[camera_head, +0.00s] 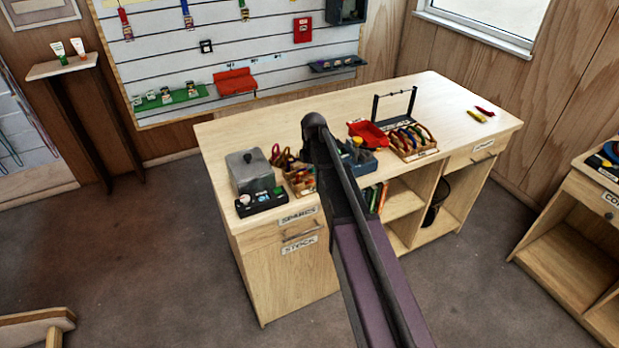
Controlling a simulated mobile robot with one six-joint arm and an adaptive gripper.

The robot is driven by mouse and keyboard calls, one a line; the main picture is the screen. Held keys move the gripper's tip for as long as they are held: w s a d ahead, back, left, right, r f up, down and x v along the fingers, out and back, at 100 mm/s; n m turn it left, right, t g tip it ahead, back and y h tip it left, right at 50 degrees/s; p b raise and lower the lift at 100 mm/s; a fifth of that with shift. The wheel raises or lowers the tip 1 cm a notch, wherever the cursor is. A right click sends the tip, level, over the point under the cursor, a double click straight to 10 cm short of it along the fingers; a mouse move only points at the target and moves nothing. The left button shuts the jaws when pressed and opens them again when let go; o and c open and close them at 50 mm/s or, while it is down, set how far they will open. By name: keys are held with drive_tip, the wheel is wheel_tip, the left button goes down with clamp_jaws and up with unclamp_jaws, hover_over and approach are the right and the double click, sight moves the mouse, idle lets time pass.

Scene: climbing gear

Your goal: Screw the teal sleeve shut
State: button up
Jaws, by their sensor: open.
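I cannot pick out the teal sleeve in this view; it is hidden or too small to tell. My dark arm reaches up from the lower right across the front of the wooden workbench (445,95), and its rounded joint stands above the bench's middle. My gripper does not show; the arm hides part of the bench top behind it. A dark rack with a thin crossbar (396,92) stands toward the back of the bench, and no sleeve can be made out on it.
A grey lidded box (250,170), a black tray (262,204), a red bin (367,133), a blue tray (363,165) and a wooden rack of coloured rings (412,142) crowd the bench.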

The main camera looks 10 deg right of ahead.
drive_tip(key=shift+s+d, duration=0.15)
drive_tip(key=shift+s, duration=0.4)
drive_tip(key=shift+r+p, duration=1.35)
drive_tip(key=shift+w, duration=0.2)
idle(0.6)
drive_tip(key=shift+w+a, duration=0.2)
drive_tip(key=shift+w, duration=0.4)
drive_tip(key=shift+f, duration=0.1)
drive_tip(key=shift+f+b, duration=1.3)
drive_tip(key=shift+b, duration=0.1)
drive_tip(key=shift+s+d, duration=0.25)
drive_tip(key=shift+s, duration=0.55)
